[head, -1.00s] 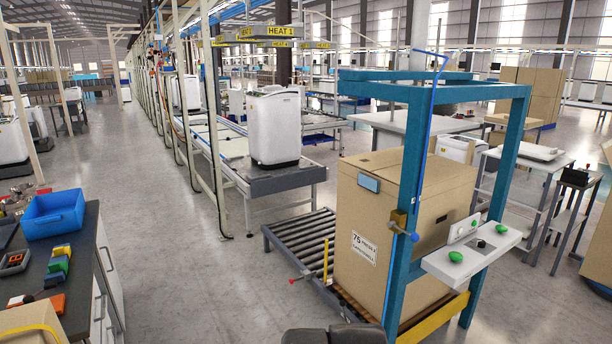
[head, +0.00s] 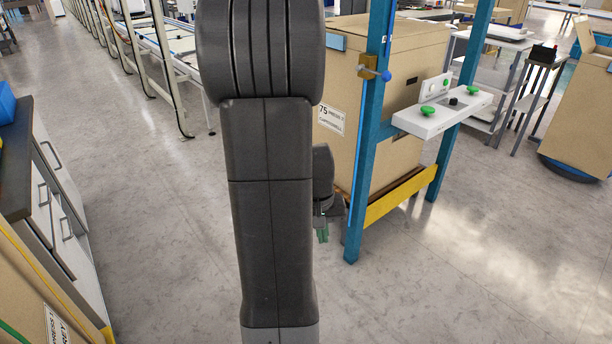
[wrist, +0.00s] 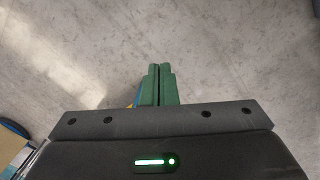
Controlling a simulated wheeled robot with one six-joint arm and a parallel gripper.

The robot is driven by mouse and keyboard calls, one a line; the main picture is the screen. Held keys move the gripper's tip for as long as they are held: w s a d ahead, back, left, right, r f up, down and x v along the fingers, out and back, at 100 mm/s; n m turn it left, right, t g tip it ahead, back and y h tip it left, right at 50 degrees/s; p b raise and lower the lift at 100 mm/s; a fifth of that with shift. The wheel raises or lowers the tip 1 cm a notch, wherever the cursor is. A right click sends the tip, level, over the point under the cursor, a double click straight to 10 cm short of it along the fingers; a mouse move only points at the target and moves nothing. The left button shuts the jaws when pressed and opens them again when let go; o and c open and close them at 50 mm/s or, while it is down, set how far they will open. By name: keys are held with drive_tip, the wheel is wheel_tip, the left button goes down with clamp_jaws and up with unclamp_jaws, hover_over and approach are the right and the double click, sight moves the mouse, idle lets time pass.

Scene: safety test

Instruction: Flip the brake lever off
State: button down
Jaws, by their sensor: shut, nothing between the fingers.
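My gripper (head: 322,236) points down above the floor, left of the blue frame's (head: 376,130) near post. Its green fingers are together and empty in the wrist view (wrist: 158,70). A lever with a blue ball knob (head: 386,76) sticks out of a brass-coloured block (head: 367,70) on that post, above and to the right of the gripper. I cannot tell whether it is the brake lever. The red-tipped lever by the roller conveyor, seen earlier, is hidden behind my arm in the head view. No lever shows clearly in the wrist view.
A large cardboard box (head: 415,55) stands inside the frame, above a yellow bar (head: 400,198). A white panel with green buttons (head: 445,112) juts from the frame. A grey cabinet (head: 62,205) and a carton (head: 28,290) stand left. Floor between is clear.

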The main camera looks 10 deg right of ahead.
drive_tip(key=w+d+f+b, duration=0.1)
drive_tip(key=w+f+b, duration=0.3)
drive_tip(key=f, duration=0.5)
drive_tip(key=w+d+f+b, duration=0.2)
drive_tip(key=w+f+b, duration=0.3)
drive_tip(key=f, duration=0.5)
drive_tip(key=w+d+f+b, duration=0.1)
drive_tip(key=w+f+b, duration=0.3)
drive_tip(key=f, duration=0.5)
drive_tip(key=shift+w+d+f+h+b, duration=0.15)
drive_tip(key=shift+w+f+h+b, duration=0.2)
drive_tip(key=shift+b, duration=0.65)
drive_tip(key=shift+r, duration=0.15)
